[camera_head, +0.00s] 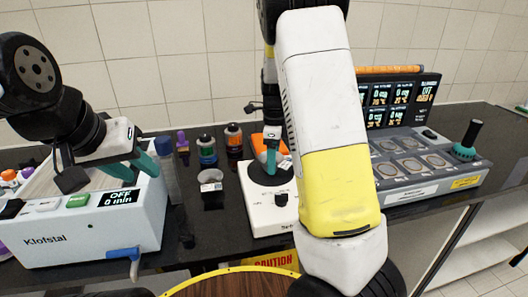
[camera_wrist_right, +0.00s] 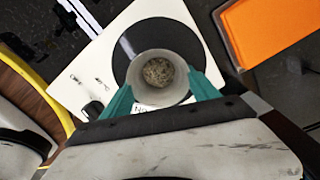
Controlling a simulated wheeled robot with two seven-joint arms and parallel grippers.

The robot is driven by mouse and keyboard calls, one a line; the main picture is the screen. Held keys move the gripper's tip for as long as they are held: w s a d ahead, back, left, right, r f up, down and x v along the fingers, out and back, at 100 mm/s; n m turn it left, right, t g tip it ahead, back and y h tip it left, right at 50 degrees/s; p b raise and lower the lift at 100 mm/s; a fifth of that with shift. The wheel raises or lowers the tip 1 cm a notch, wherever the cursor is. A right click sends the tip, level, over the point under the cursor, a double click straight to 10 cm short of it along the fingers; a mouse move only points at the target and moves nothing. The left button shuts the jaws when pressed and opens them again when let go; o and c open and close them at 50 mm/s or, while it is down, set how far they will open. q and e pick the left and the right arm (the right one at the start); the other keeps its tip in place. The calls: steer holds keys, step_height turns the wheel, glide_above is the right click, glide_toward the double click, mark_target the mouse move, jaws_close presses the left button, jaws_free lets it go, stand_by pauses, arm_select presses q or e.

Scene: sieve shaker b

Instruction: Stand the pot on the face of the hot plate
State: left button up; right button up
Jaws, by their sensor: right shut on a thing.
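The pot (camera_wrist_right: 160,56), a round grey cup with a speckled, grainy filling, sits between the teal fingers of my right gripper (camera_wrist_right: 161,86). The gripper is shut on it. Below is the hot plate (camera_wrist_right: 84,70), a white box with a round black face (camera_wrist_right: 128,44). In the head view the hot plate (camera_head: 262,216) stands mid-counter, partly hidden by my right arm; the pot is not clear there. My left gripper (camera_head: 108,178) is open and empty above the white Klofstal box.
The Klofstal box (camera_head: 60,238) stands at left. A small jar (camera_head: 210,186) and several capped bottles (camera_head: 207,150) are left of the hot plate. An orange tray (camera_wrist_right: 272,35) lies close beside it. A grey console (camera_head: 425,172) with screens stands at right.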

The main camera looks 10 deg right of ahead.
steer(key=o, duration=1.8)
step_height(320, 180, up, 12)
steer(key=shift+s+a+r+n+t+y, duration=0.45)
steer(key=shift+s+r+n+t, duration=0.5)
steer(key=shift+s+n, duration=2.95)
steer(key=shift+s+a+r+n+t+y, duration=0.3)
steer(key=shift+s+a+r+n+t, duration=0.55)
steer(key=shift+s+n, duration=3.05)
steer(key=shift+s+a+r+n+t+y, duration=0.15)
steer(key=shift+s+r+n+t+y, duration=0.75)
steer(key=shift+s+n, duration=3)
steer(key=shift+s+f+m+t+h, duration=0.2)
steer(key=shift+s+m+t+h, duration=0.15)
steer(key=shift+h, duration=0.2)
